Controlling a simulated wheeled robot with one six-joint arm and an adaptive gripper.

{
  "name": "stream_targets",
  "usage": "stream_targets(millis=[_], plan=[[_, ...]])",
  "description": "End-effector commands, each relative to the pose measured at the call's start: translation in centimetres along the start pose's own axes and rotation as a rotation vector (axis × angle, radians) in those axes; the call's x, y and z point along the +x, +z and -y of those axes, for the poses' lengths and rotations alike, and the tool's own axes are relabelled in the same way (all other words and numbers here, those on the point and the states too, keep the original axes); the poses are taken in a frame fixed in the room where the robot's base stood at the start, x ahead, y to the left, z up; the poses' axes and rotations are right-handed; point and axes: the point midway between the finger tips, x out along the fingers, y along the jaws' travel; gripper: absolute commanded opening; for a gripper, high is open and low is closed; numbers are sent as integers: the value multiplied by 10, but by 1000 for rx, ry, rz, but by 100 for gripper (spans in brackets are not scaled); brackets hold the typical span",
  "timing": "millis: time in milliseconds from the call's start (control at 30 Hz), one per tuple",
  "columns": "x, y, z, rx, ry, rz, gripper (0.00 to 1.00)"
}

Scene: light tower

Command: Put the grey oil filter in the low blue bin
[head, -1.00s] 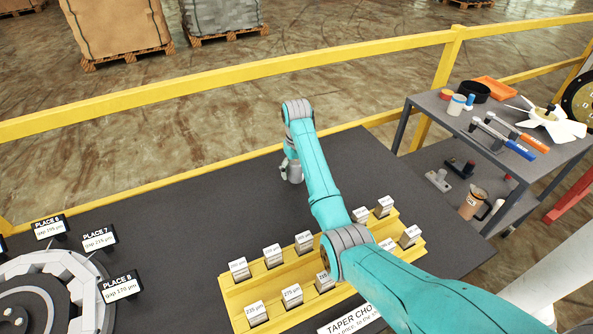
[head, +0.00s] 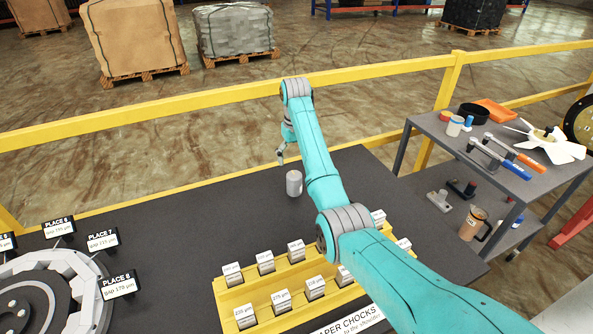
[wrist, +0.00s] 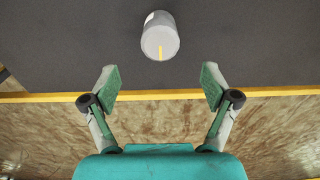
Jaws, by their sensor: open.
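The grey oil filter (head: 294,183), a small cylinder, stands on the dark bench top near its far edge. My gripper (head: 281,156) is open and empty, above and slightly left of the filter in the head view, apart from it. In the wrist view the filter (wrist: 160,40) lies beyond the open fingertips (wrist: 160,84), centred between them, with a yellow mark on its near end. The low blue bin is not seen in either view.
A yellow chock rack (head: 240,293) and a ring fixture (head: 60,290) with place signs stand on the bench. A yellow railing (head: 200,103) runs behind it. A grey tool cart (head: 425,125) stands at the right. The bench left of the filter is clear.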

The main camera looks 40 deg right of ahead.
Motion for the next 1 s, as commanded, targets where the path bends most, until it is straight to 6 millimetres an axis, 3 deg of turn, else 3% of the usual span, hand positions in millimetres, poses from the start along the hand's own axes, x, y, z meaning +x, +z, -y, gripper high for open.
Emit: stream_targets(millis=[200, 500, 1000], plan=[[12, 12, -3, 2, -1, -179, 86], [10, 30, -3, 1, 1, -354, 86], [60, 10, -2, 1, 0, -361, 86]])
